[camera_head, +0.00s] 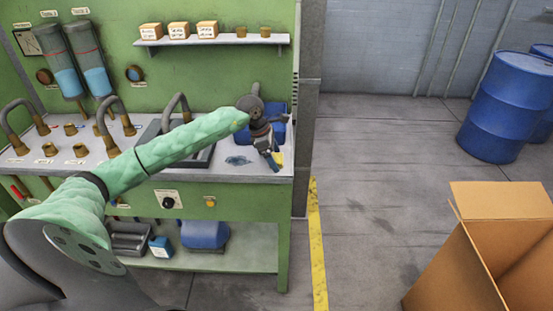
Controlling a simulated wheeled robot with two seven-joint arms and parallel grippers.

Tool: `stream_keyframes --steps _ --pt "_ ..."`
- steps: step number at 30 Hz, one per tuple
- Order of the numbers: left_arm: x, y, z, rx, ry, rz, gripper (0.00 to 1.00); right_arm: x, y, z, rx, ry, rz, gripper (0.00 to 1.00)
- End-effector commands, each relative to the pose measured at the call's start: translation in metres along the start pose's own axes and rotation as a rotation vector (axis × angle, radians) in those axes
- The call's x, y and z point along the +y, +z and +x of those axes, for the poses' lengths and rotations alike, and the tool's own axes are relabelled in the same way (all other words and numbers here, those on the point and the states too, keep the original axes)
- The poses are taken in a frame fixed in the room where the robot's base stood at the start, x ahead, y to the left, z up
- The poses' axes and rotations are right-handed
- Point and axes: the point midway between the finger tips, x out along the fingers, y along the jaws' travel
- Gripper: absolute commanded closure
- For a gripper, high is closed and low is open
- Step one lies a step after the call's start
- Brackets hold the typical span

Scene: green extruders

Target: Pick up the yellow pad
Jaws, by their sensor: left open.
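The yellow pad (279,158) lies on the right end of the grey worktop, near its front edge. Part of it is hidden behind my left gripper (273,163). My left arm reaches in from the left across the bench, and the gripper points down at the pad's left side. The gripper is open. Whether its fingers touch the pad or stand around it cannot be told at this size. My right gripper is not in view.
A blue bin (272,131) stands behind the gripper, partly hidden by it. A dark sink or tray (203,157) and brass pipe fittings (50,149) occupy the worktop to the left. A cardboard box (455,270) stands at lower right. Blue drums (497,110) stand at far right. The middle floor is clear.

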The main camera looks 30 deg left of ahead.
Motion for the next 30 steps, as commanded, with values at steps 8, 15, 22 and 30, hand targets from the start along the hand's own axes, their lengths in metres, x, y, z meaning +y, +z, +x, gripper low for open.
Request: stream_keyframes --steps 8,15,22,30 --pt "0.0 0.0 0.003 0.0 0.0 0.0 0.15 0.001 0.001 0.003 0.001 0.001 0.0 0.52" --pt "0.0 0.0 0.002 0.0 0.0 0.0 0.59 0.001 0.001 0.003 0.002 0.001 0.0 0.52" --pt "0.0 0.0 0.002 -0.001 0.0 0.0 0.64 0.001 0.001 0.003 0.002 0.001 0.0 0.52" --pt "0.0 0.004 -0.006 -0.002 0.001 0.001 0.64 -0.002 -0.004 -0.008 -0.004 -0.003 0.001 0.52"
